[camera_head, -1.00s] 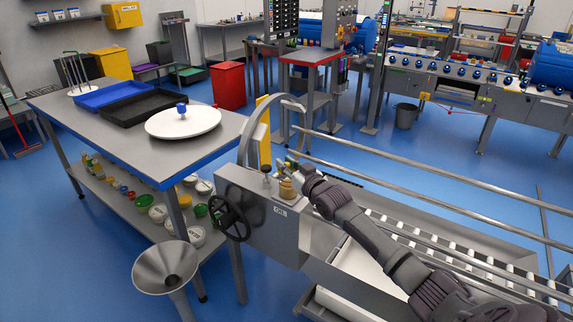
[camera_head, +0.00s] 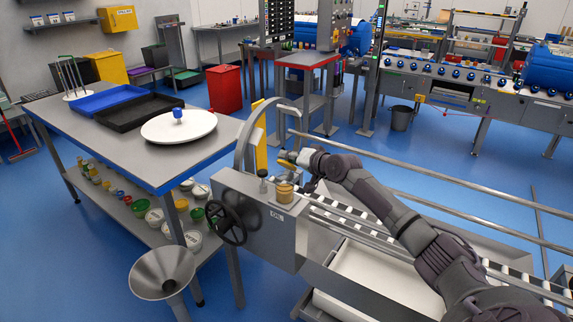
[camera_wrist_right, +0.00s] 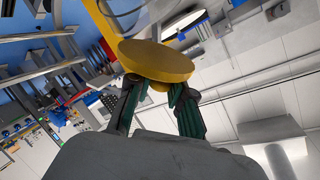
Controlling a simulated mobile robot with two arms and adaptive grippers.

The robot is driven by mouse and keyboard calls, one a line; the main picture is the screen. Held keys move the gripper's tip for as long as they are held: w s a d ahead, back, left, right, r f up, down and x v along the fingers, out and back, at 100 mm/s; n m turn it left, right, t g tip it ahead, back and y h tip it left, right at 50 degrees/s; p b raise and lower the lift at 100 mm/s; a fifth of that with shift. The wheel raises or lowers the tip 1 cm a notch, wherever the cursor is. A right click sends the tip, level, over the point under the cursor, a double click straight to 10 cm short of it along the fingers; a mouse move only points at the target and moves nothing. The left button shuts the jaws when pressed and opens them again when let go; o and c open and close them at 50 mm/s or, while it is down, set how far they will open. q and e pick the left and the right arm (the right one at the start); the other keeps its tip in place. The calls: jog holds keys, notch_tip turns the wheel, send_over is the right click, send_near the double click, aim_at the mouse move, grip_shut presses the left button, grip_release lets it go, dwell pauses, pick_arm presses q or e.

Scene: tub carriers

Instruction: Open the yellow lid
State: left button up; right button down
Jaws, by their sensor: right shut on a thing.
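The yellow lid (camera_wrist_right: 157,60) is a round flat disc with a small knob below it in the right wrist view. My right gripper (camera_wrist_right: 165,91) is shut on that knob, with its dark green fingers on either side. In the head view the lid shows small and yellow (camera_head: 286,163) at the tip of my right gripper (camera_head: 293,158). It is apart from and above the brass-coloured pot (camera_head: 284,193) on the grey box (camera_head: 268,222) marked OIL. The pot's inside is too small to make out. My left gripper is not in view.
A black handwheel (camera_head: 226,223) and a small dark knob (camera_head: 263,183) are on the box. A curved metal guard (camera_head: 247,140) rises behind it. Long rails (camera_head: 430,180) run right. A metal funnel (camera_head: 162,270) stands in front, and a table (camera_head: 110,145) with trays is left.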

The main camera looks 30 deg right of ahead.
jog(key=shift+w+d+f+m+g+y+b, duration=0.1)
jog(key=shift+w+d+m+g+y+b, duration=0.15)
jog(key=shift+d+m+y, duration=0.45)
jog(key=shift+w+d+f+m+g+y+b, duration=0.1)
jog(key=shift+w+d+m+g+y+b, duration=0.2)
jog(key=shift+m, duration=0.75)
jog(key=shift+w+d+m+g+y+b, duration=0.1)
jog(key=shift+d+m+g+y, duration=0.35)
jog(key=shift+m, duration=0.4)
jog(key=shift+d, duration=0.1)
jog(key=c, duration=1.1)
grip_release()
jog(key=shift+o, duration=0.2)
jog(key=v, duration=1.2)
jog(key=shift+d+f, duration=0.15)
